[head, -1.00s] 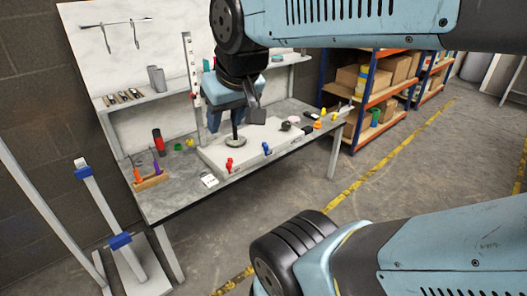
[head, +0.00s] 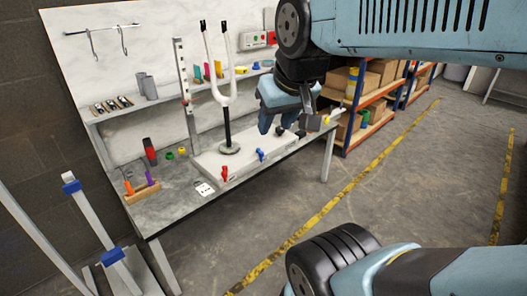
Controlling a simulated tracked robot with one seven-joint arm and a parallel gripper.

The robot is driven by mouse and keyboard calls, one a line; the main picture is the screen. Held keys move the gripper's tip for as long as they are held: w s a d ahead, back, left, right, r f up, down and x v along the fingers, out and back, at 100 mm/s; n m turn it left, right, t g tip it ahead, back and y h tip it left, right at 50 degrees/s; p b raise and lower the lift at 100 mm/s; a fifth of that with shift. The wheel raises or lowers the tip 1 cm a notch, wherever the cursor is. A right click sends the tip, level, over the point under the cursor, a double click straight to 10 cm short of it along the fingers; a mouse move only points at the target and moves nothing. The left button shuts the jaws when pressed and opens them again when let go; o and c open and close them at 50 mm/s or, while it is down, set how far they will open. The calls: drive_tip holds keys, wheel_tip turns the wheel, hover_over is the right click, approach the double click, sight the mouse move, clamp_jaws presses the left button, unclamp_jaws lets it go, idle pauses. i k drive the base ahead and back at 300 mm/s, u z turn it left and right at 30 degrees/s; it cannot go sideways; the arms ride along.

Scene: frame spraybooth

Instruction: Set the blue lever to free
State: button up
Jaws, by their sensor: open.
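The small blue lever (head: 261,155) sits on the front face of the white base block (head: 207,160) on the workbench. A red lever (head: 224,173) is on the same face to its left. Which setting the blue lever is in is too small to tell. My gripper (head: 286,124) is open and empty, pointing down, above and to the right of the blue lever and apart from it. It hides the right part of the white block and the things there.
A white fork (head: 221,84) stands upright on a black post with a round foot (head: 229,149), left of my gripper. The grey bench (head: 175,200) holds a wooden holder (head: 142,193) with orange and purple handles, and a white card (head: 204,189). Shelves with boxes stand behind right.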

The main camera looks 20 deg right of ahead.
sight(261, 153)
drive_tip(key=z, duration=0.1)
drive_tip(key=i, duration=1)
drive_tip(key=u, duration=0.05)
